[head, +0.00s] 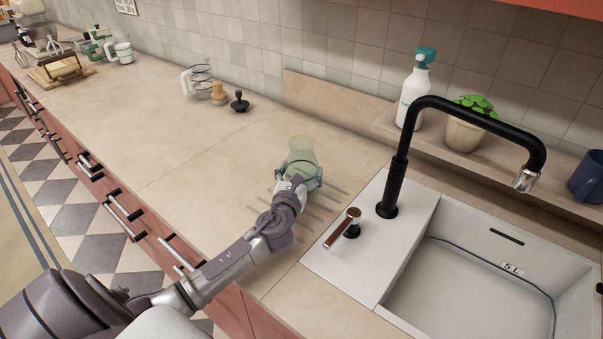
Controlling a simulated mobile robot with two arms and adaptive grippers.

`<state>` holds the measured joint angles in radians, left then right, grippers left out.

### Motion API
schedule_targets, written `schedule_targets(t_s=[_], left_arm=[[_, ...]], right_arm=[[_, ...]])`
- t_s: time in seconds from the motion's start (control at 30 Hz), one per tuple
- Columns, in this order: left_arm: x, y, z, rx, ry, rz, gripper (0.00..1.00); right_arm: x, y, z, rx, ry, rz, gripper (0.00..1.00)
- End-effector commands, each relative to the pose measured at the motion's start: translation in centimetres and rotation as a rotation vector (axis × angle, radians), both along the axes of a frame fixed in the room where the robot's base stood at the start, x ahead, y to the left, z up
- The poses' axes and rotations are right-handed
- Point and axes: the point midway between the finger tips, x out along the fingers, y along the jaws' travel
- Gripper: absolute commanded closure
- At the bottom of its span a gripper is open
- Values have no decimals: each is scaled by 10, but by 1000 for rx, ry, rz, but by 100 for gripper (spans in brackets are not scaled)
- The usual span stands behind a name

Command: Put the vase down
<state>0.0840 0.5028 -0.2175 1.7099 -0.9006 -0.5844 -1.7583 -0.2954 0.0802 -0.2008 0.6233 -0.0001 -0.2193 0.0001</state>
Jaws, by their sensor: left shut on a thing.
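A translucent pale green vase (301,157) is upright in the middle of the head view, over the beige countertop just left of the sink. My left gripper (300,176) is shut on the vase around its lower part. The gripper hides the vase's base, so I cannot tell whether it touches the countertop (190,150). My right gripper is not in view.
A white sink (470,290) with a black faucet (397,170) and a copper-brown lever (343,227) lies to the right. A spray bottle (414,95) and a potted plant (465,130) stand on the back ledge. Coffee tools (239,101) stand behind. The counter to the left is clear.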

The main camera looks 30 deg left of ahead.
Motion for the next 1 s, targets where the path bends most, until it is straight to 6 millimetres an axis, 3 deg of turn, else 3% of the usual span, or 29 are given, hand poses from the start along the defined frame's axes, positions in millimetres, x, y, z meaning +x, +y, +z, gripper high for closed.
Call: schedule_targets(t_s=[0.43,0.47,0.5,0.9,1.0], left_arm=[[0,0,-8,1,-3,0,69],[0,0,-8,0,-1,0,8],[0,0,-8,0,-1,0,2],[0,0,-3,1,-2,0,0],[-10,-4,-6,1,0,-2,0]], right_arm=[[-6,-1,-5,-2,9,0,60],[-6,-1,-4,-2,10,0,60],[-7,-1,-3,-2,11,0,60],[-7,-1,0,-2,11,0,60],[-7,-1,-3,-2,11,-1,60]])
